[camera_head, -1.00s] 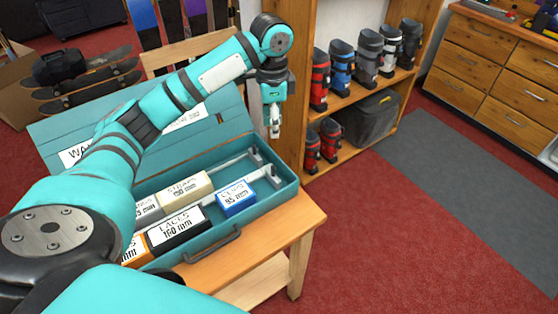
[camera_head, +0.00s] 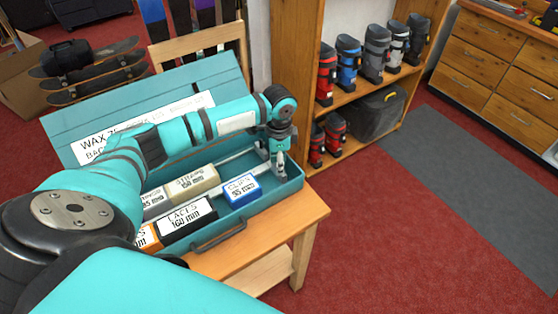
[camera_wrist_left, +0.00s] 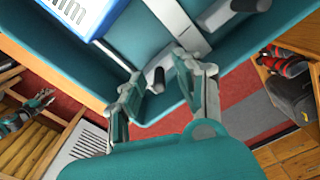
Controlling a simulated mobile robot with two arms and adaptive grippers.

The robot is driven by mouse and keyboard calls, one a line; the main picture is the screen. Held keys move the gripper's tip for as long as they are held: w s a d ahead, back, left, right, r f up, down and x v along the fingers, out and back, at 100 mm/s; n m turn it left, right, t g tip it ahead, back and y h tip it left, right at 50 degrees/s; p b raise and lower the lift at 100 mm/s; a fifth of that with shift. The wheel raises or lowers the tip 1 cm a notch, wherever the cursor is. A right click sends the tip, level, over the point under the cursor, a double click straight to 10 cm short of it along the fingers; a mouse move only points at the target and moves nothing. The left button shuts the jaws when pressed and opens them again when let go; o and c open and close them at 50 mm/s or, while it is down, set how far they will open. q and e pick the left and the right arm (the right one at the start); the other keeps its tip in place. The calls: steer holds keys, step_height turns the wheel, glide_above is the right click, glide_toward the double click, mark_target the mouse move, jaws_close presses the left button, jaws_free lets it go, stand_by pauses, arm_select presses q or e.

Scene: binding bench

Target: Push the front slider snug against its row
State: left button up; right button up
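The front slider (camera_wrist_left: 157,80) is a grey piece with a round post at the right end of the teal box (camera_head: 228,224). It stands apart from the blue CLIPS box (camera_head: 240,190), the right-hand box of the front row, which also shows in the left wrist view (camera_wrist_left: 78,14). Left of it is the black LACES box (camera_head: 187,218). My left gripper (camera_head: 279,165) points down into the box's right end and hides most of the front slider in the head view. In the left wrist view its fingers (camera_wrist_left: 161,70) are open, one on each side of the post.
The rear row holds the cream STRAPS box (camera_head: 193,182). The rear slider (camera_wrist_left: 232,12) is close to my left gripper. The box's raised lid (camera_head: 75,125) stands behind. The wooden bench (camera_head: 290,222) has free room at its right front.

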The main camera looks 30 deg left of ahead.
arm_select(q)
steer(key=c, duration=0.5)
jaws_close()
arm_select(e)
steer(key=shift+w, duration=0.3)
arm_select(q)
steer(key=shift+r, duration=0.1)
arm_select(e)
steer(key=shift+r, duration=0.15)
